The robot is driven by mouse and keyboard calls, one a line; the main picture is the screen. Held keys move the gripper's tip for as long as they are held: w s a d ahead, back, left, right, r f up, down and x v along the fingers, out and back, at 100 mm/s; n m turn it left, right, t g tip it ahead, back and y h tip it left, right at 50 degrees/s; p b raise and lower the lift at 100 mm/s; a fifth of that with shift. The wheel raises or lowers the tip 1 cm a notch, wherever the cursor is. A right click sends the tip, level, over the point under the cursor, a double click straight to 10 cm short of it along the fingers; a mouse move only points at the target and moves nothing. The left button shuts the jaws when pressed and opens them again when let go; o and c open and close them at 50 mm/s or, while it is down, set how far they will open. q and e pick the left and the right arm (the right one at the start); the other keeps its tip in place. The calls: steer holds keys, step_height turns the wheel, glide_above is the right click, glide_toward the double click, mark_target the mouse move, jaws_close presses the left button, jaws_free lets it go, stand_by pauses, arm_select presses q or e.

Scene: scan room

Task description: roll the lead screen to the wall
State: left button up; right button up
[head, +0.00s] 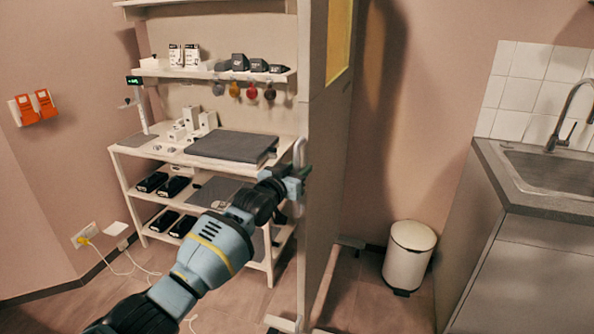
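The lead screen (325,170) is a tall beige panel, seen nearly edge-on in the middle of the head view, with a yellowish window (338,40) near its top. Low feet (349,242) show at its base. A pale upright handle (299,153) is on its left side. My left arm reaches up from the bottom left, and my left gripper (296,183) is at the handle, with its fingers closed around the lower part. The wall (425,120) shows behind and to the right of the screen. My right gripper is out of view.
A white shelf bench (128,150) with boxes and a grey pad stands left of the screen. A white bin (409,256) stands on the floor to the right, before the sink counter (515,260). Cables (130,268) lie on the floor at left.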

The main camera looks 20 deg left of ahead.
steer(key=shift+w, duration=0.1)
arm_select(q)
steer(key=shift+s, duration=0.15)
steer(key=shift+s+a, duration=0.1)
steer(key=shift+s, duration=0.45)
steer(key=p+v, duration=0.1)
steer(key=v, duration=0.4)
steer(key=shift+a, duration=0.1)
steer(key=shift+s+a+p, duration=0.15)
steer(key=shift+s+p, duration=0.15)
steer(key=shift+s, duration=0.35)
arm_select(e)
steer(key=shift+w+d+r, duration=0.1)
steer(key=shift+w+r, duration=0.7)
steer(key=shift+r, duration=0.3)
